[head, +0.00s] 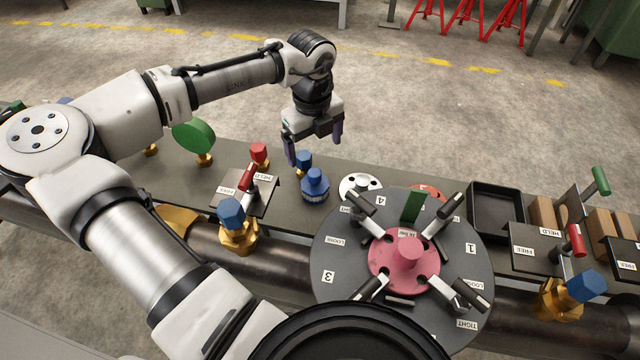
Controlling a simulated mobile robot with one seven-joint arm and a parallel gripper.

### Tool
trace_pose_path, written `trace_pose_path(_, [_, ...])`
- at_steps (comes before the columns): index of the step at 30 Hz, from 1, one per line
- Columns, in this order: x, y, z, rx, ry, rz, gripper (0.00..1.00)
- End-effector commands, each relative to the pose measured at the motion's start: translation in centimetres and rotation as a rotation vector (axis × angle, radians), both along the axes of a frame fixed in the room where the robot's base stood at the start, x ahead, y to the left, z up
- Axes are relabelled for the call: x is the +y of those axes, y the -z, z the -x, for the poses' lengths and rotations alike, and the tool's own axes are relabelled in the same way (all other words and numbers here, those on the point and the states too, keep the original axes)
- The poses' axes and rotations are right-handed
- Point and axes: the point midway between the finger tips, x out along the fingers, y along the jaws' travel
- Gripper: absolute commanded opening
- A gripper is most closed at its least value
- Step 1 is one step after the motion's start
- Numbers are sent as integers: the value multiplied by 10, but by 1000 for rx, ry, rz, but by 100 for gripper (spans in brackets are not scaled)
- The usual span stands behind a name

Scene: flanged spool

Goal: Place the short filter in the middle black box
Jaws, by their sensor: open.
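My gripper (314,150) is open, pointing down above the back edge of the grey bench, with nothing seen between its fingers. A short blue round piece with a narrower top (315,187) stands on the bench just below and in front of the gripper, apart from it; I cannot tell if it is the short filter. One open black box (497,208) sits on the bench to the right of the round turntable and looks empty. I see no row of boxes, so I cannot tell which is the middle one.
A dark turntable (335,255) with clamps and a pink flanged spool (405,262) fills the front centre. A blue-knobbed valve (304,162) stands close by the gripper. A red-handled lever stand (247,180) is to its left.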

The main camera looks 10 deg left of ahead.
Motion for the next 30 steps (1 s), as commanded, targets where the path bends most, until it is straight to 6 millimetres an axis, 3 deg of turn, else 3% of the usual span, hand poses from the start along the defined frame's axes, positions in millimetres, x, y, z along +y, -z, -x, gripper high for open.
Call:
trace_pose_path(12, [0, 71, 0, 6, 2, 0, 91])
trace_pose_path(20, [0, 89, -1, 5, 1, -1, 91])
trace_pose_path(30, [3, 131, -3, 4, 1, -1, 91])
